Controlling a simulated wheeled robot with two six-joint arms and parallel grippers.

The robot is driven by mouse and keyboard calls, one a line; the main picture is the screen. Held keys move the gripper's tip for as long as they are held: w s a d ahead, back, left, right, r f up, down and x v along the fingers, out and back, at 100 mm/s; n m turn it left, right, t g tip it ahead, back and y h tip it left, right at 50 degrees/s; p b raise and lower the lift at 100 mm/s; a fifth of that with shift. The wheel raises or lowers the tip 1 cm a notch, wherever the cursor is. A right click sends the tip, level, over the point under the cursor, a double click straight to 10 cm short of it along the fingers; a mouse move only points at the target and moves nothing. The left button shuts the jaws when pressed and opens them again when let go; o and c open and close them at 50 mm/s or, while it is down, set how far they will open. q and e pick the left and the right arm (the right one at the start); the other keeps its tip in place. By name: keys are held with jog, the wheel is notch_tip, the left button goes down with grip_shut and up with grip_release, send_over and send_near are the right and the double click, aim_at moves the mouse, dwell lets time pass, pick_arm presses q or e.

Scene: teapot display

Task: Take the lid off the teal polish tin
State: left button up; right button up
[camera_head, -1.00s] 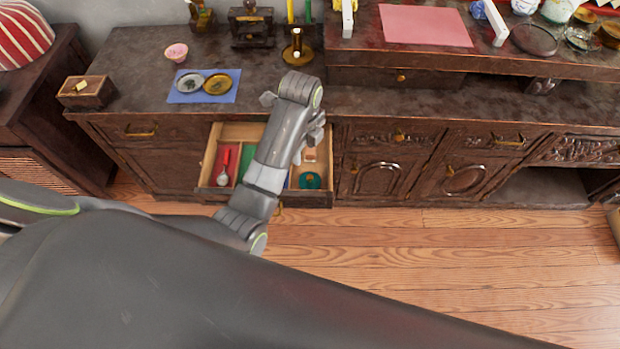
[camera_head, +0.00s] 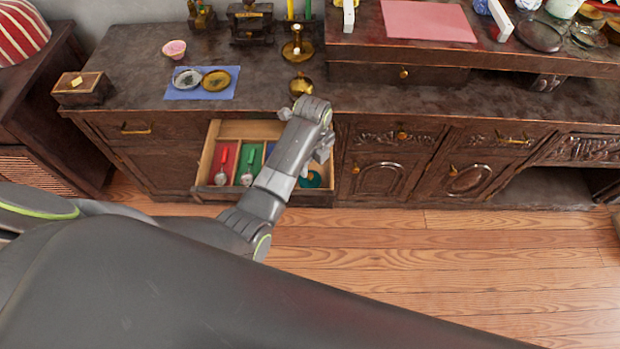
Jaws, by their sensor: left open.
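The teal polish tin (camera_head: 312,180) lies in the right part of the open drawer (camera_head: 207,160). It is partly hidden by my left arm and gripper, and I cannot tell how its lid sits. My left gripper (camera_head: 324,152) is open above the drawer's right side, just above the tin in the picture, partly hidden behind its own wrist. Nothing shows between its fingers. My right gripper is not in view.
The drawer also holds a red-handled tool (camera_head: 221,170) and a green-handled tool (camera_head: 248,170) in coloured compartments. A small brass piece (camera_head: 300,86) stands on the counter edge behind my wrist. A blue mat (camera_head: 184,94) with dishes lies further left.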

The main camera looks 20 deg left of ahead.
aim_at(311, 175)
pick_arm(q)
jog(key=shift+w+a+f+b, duration=0.1)
jog(key=shift+a+f+b, duration=0.1)
jog(key=shift+f, duration=1.2)
jog(key=shift+w+a+f+b, duration=0.1)
jog(key=shift+f+b, duration=0.1)
jog(key=shift+f, duration=1.15)
jog(key=shift+d, duration=0.1)
grip_shut()
